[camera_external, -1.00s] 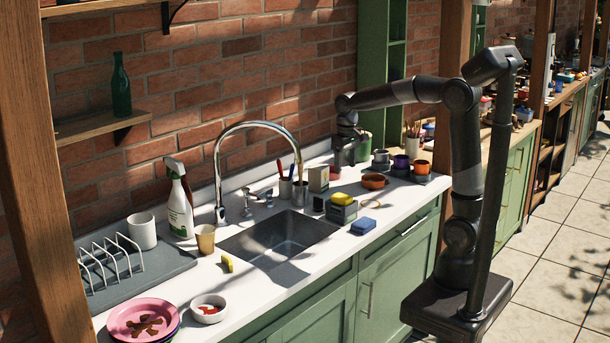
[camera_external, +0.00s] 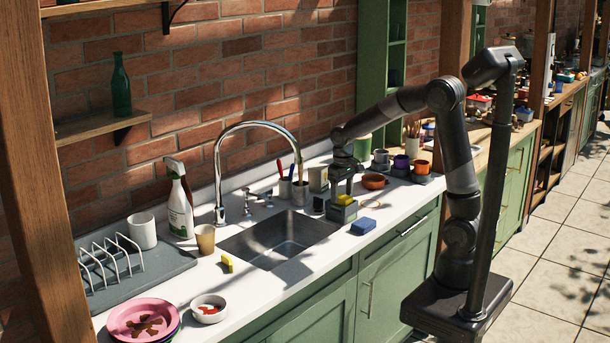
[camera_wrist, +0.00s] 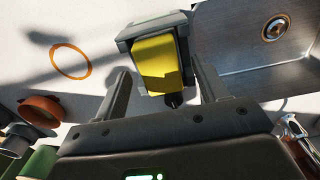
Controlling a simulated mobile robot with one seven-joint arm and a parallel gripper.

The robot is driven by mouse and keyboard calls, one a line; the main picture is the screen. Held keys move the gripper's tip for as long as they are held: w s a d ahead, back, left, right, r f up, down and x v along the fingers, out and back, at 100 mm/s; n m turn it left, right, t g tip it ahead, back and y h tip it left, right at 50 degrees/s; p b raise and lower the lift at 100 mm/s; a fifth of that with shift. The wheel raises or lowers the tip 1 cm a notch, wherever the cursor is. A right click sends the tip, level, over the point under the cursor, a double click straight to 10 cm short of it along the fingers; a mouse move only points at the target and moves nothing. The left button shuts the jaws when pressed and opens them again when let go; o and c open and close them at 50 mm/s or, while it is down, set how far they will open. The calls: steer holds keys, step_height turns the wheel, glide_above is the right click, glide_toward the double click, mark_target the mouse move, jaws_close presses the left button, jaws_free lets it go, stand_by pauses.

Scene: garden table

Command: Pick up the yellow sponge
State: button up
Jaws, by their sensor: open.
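My gripper (camera_external: 342,188) is open above the sponge and points down; the fingers also show in the wrist view (camera_wrist: 160,85). Nothing is held. From outside, my gripper hides part of the sponge, and I cannot tell whether a finger touches it.
The sink (camera_external: 280,238) is left of the holder. A blue sponge (camera_external: 363,226) lies in front of it. An orange bowl (camera_external: 374,181) and several mugs stand to the right. A cup of brushes (camera_external: 299,190) and the faucet (camera_external: 219,180) are behind left. An orange ring (camera_wrist: 71,61) lies on the counter.

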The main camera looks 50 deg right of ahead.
steer(key=shift+f, duration=0.25)
steer(key=shift+c, duration=0.6)
steer(key=c, duration=0.9)
